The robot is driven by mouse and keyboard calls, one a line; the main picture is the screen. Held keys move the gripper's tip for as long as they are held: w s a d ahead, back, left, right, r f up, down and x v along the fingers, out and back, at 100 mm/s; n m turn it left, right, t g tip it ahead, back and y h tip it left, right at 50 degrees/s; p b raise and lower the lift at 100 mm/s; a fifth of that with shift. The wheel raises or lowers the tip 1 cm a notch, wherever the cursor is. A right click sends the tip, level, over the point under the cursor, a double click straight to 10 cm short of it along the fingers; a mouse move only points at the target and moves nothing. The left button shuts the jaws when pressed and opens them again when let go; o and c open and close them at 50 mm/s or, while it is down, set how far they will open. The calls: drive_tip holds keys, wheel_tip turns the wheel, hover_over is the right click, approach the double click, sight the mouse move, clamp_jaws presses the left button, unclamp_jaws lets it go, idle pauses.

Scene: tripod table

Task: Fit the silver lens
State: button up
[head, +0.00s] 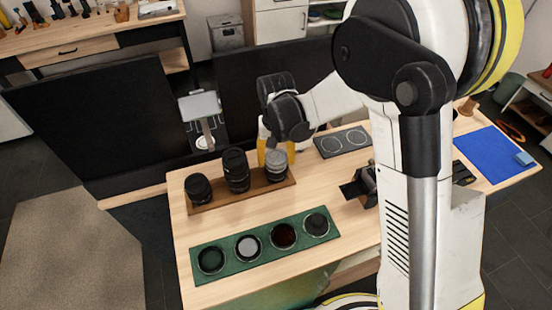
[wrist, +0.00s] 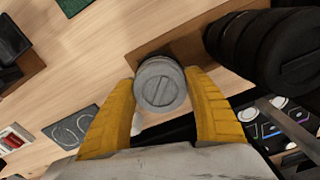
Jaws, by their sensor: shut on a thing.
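The silver lens (head: 276,162) is at the right end of the brown wooden stand (head: 215,203). In the wrist view the silver lens (wrist: 160,85) shows its round, slotted grey cap end-on. My gripper (head: 276,150) is shut on it, with one yellow finger on each side; both fingers also show in the wrist view (wrist: 160,100). I cannot tell whether the lens rests on the stand or is just above it. A black camera body (head: 360,188) sits to the right on the table, partly hidden by my arm.
Two black lenses (head: 236,170) (head: 198,189) stand close to the left. A green tray (head: 265,248) with several round items lies in front. A dark mat with two rings (head: 345,141) lies behind right, and a blue mat (head: 495,155) far right. Black panels (head: 100,120) stand behind the table.

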idle(0.5)
drive_tip(key=shift+m, duration=1.2)
drive_tip(key=shift+m+b, duration=0.5)
drive_tip(key=shift+m, duration=0.7)
